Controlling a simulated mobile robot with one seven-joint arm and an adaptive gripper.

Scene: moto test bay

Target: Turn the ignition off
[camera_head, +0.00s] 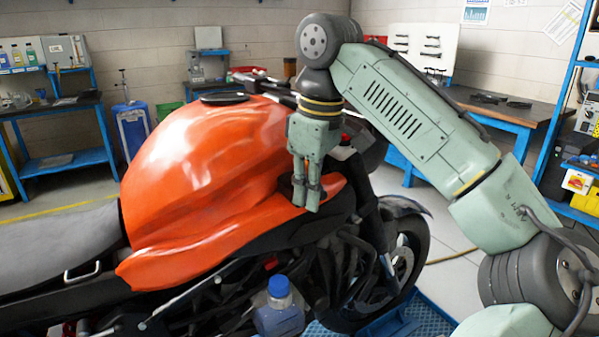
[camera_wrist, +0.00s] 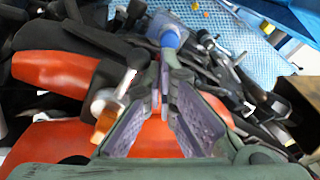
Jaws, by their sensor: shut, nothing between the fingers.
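The motorcycle has a glossy orange tank (camera_head: 205,150) that fills the left and middle of the head view. My gripper (camera_head: 306,208) points down beside the tank's front right side, over the orange side panel. Its fingers are together with nothing between them. In the wrist view the gripper (camera_wrist: 165,82) reaches up the middle, with orange bodywork (camera_wrist: 60,135) beneath and around it. I cannot make out the ignition switch or a key in either view. The handlebar area (camera_head: 262,82) lies beyond the tank and is partly hidden by my arm.
A translucent bottle with a blue cap (camera_head: 279,287) stands low beside the engine; it also shows in the wrist view (camera_wrist: 170,37). A blue grid mat (camera_head: 432,312) lies under the front wheel (camera_head: 408,245). Workbenches (camera_head: 500,108) line the back wall. Open floor lies at left.

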